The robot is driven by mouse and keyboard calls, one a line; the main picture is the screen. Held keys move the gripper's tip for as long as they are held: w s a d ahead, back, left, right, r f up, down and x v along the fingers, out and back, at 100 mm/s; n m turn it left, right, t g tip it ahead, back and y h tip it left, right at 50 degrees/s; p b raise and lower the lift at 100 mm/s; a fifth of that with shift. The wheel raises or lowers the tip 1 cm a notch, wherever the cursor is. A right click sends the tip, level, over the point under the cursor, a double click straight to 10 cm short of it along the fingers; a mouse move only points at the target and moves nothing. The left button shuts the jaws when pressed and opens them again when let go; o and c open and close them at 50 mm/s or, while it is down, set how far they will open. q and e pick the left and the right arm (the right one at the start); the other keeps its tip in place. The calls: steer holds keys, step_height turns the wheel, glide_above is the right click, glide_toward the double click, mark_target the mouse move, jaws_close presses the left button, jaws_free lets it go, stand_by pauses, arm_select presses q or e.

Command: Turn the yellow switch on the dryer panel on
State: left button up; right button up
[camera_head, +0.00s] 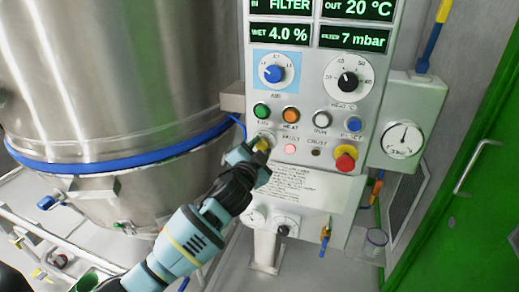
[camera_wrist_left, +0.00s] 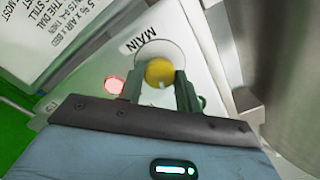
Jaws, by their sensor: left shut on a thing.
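The yellow switch (camera_wrist_left: 158,72) sits on a round pale plate marked MAIN in the left wrist view. In the head view the switch (camera_head: 263,145) shows as a small bit of yellow at the left of the dryer panel (camera_head: 329,104), mostly hidden by my gripper. My left gripper (camera_head: 259,149) reaches up to the panel from below. In the left wrist view its two fingers (camera_wrist_left: 158,88) are on either side of the yellow knob, shut on it. A white mark shows on the knob's lower edge. My right gripper is not in view.
A lit pink-red lamp (camera_head: 290,149) is just right of the switch. Push buttons, including a green one (camera_head: 262,111), are above it. A red emergency knob (camera_head: 345,161) is farther right. The steel vessel (camera_head: 120,75) with a blue band stands close on the left.

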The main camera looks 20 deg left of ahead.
arm_select(q)
steer(key=shift+m, duration=1.1)
steer(key=o, duration=1)
steer(key=s, duration=0.7)
steer(key=shift+s+a, duration=0.15)
steer(key=shift+s, duration=0.25)
